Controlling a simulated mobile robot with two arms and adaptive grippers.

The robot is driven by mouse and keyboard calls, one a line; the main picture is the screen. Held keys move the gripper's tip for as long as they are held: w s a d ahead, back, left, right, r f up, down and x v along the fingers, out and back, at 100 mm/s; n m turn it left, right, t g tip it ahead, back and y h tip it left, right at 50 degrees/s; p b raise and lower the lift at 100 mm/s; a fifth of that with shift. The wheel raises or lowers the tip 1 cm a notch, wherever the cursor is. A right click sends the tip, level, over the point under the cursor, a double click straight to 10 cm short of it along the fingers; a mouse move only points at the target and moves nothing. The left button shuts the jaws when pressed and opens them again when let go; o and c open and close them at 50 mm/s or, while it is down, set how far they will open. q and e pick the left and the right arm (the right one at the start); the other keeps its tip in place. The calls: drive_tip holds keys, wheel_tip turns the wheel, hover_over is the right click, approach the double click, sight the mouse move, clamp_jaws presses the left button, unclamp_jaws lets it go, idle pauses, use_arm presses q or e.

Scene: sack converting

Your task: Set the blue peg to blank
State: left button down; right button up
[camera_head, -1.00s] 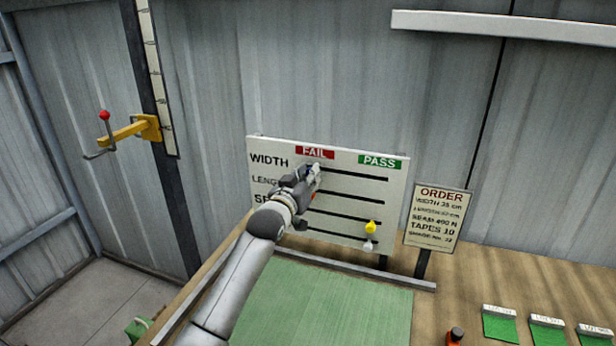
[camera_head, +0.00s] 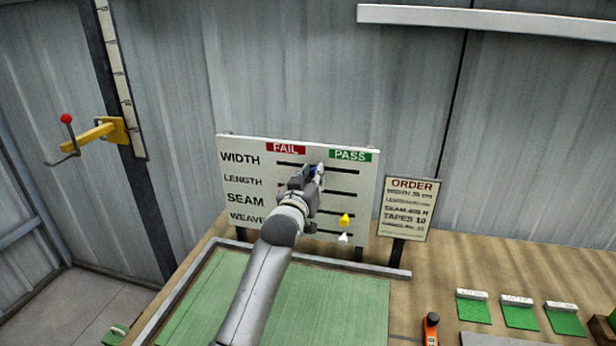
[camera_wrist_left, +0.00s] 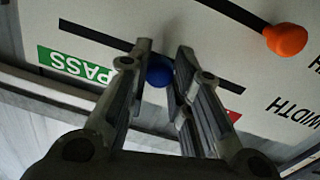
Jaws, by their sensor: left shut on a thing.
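The white board (camera_head: 228,178) has rows marked WIDTH, LENGTH, SEAM and WEAVE, with a red FAIL label (camera_head: 286,148) and a green PASS label (camera_head: 350,155) on top. My left gripper (camera_head: 318,171) is at the WIDTH slot, shut on the blue peg. In the left wrist view the blue peg (camera_wrist_left: 159,74) shows between the two fingers, on the dark slot, between FAIL and PASS. An orange peg (camera_wrist_left: 287,39) sits at the end of another slot. A yellow peg (camera_head: 345,219) and a white peg (camera_head: 343,238) are at the PASS side of the lower rows.
An ORDER sign (camera_head: 408,208) stands right of the board. A green mat (camera_head: 330,305) lies in front. An orange-and-black tool (camera_head: 431,328) and several green swatches (camera_head: 473,309) lie on the table at right. A yellow bracket (camera_head: 95,135) is on the left wall.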

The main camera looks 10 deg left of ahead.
use_arm(q)
drive_tip(key=c, duration=1.3)
unclamp_jaws()
drive_tip(key=shift+c, duration=0.2)
drive_tip(key=shift+o, duration=0.4)
drive_tip(key=shift+s, duration=0.15)
drive_tip(key=s+a, duration=0.1)
drive_tip(key=s, duration=1)
drive_tip(key=shift+s, duration=0.4)
